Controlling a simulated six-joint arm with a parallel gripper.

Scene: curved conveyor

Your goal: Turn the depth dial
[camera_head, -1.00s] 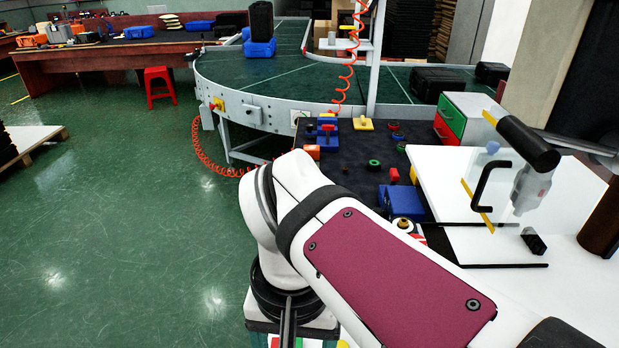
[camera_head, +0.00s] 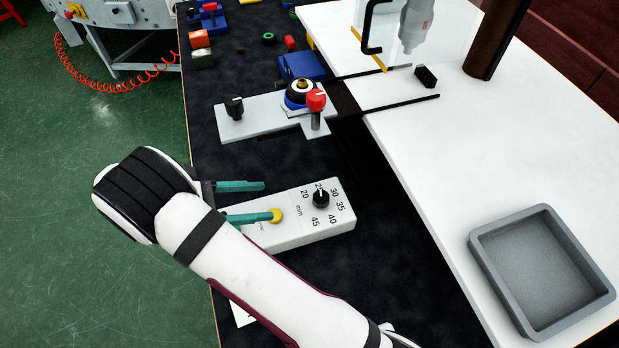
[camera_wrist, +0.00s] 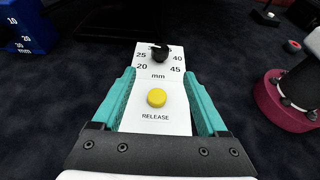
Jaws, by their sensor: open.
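The depth dial (camera_head: 321,198) is a black knob with a white mark on a white control box (camera_head: 290,235), ringed by numbers from 20 to 45 with "mm". In the wrist view the dial (camera_wrist: 159,54) is at the far end of the box, beyond a yellow RELEASE button (camera_wrist: 156,97). My gripper (camera_head: 267,200) has two teal fingers and is open and empty. Its fingers (camera_wrist: 158,85) lie either side of the box's near part in the wrist view, with the dial ahead of the tips. Contact with the box cannot be told.
A grey fixture (camera_head: 262,118) with a red-topped knob (camera_head: 316,100) stands behind the box on the dark mat. A grey tray (camera_head: 545,262) sits on the white table at right. A blue block (camera_wrist: 27,25) is at left in the wrist view. The mat beside the box is clear.

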